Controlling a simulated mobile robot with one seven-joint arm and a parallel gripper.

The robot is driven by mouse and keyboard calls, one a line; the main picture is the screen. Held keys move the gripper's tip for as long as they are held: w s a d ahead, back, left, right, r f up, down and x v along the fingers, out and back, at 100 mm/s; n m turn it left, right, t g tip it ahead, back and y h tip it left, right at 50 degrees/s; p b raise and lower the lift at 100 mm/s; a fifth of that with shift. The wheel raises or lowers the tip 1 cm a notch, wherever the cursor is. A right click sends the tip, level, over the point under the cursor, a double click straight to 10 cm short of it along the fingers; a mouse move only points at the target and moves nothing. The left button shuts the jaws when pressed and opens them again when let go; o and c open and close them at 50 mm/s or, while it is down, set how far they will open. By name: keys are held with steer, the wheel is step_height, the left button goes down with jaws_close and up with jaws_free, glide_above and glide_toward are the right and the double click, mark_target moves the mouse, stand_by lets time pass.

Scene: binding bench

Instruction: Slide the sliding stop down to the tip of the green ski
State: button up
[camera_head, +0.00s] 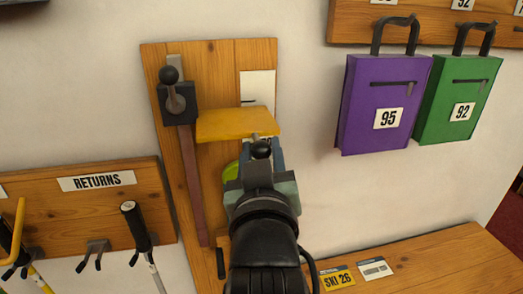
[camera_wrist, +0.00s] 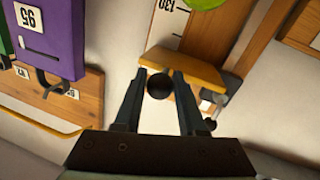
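The sliding stop is a yellow bar (camera_head: 237,124) across a wooden wall board (camera_head: 222,58). It also shows in the wrist view (camera_wrist: 185,68). It carries a round black knob (camera_head: 260,149). My gripper (camera_head: 260,158) is at this knob, and in the wrist view its fingers (camera_wrist: 159,78) stand close on both sides of the knob (camera_wrist: 159,87), seemingly shut on it. The green ski's rounded tip (camera_head: 231,170) shows below the bar, mostly hidden behind my gripper. In the wrist view it is a green patch (camera_wrist: 207,3) at the top edge, apart from the bar.
A lever with a black ball (camera_head: 168,75) stands on the board left of the bar, above a reddish strip (camera_head: 192,185). Purple (camera_head: 382,104) and green (camera_head: 459,100) bags hang at right. A RETURNS rack (camera_head: 97,181) holds poles at left. A wooden bench (camera_head: 440,262) with labels is at lower right.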

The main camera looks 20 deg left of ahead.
jaws_close()
steer(key=shift+f, duration=0.1)
stand_by(0.9)
